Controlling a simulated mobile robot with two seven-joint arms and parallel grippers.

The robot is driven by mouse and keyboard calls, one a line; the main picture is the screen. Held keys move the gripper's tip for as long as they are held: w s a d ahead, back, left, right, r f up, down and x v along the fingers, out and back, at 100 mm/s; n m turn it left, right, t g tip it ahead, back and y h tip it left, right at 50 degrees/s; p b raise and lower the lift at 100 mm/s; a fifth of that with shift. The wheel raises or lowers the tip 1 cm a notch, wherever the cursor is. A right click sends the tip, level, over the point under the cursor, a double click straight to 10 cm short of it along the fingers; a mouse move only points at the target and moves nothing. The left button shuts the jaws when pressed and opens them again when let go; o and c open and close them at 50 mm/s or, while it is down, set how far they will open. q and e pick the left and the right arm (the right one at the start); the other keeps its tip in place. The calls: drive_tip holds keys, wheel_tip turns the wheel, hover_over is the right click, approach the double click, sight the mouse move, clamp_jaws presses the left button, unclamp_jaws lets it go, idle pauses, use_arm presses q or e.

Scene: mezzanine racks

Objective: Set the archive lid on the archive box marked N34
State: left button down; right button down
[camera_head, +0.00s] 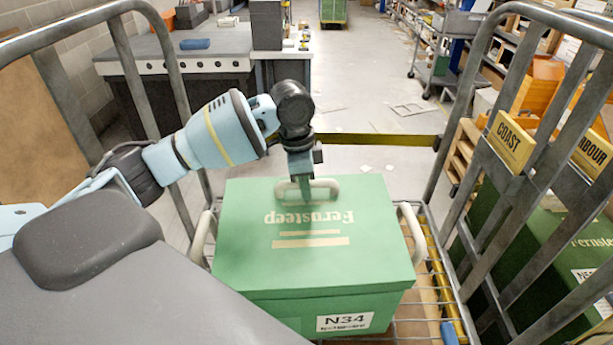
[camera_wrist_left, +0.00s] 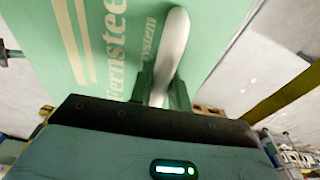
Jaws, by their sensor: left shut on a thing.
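The green archive lid (camera_head: 250,257), printed "Fernsteep" upside down, lies over the green archive box (camera_head: 270,312), whose front has a white label marked N34. The lid looks level and lined up with the box; I cannot tell if any gap remains between them. My left gripper (camera_head: 304,195) is shut on the lid's pale handle (camera_head: 326,186) at its far edge. The handle also shows between the fingers in the left wrist view (camera_wrist_left: 172,45). Pale side handles show on the left and right of the box. My right gripper is not in view.
The box stands in a wire-floored cage trolley with grey tube rails (camera_head: 462,95). At right are a yellow COAST sign (camera_head: 510,142) and another green box (camera_head: 545,250) beyond the bars. A grey workbench (camera_head: 190,50) stands behind left; open floor lies beyond.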

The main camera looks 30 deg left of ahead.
sight(305, 203)
use_arm(q)
drive_tip(key=shift+f+b, duration=0.35)
drive_tip(key=shift+f, duration=2.65)
drive_tip(key=c, duration=1.2)
unclamp_jaws()
drive_tip(key=shift+c, duration=0.2)
drive_tip(key=r, duration=0.7)
drive_tip(key=shift+s+a+r, duration=0.25)
drive_tip(key=shift+a+r, duration=0.1)
drive_tip(key=shift+a, duration=0.05)
drive_tip(key=shift+d+f, duration=0.1)
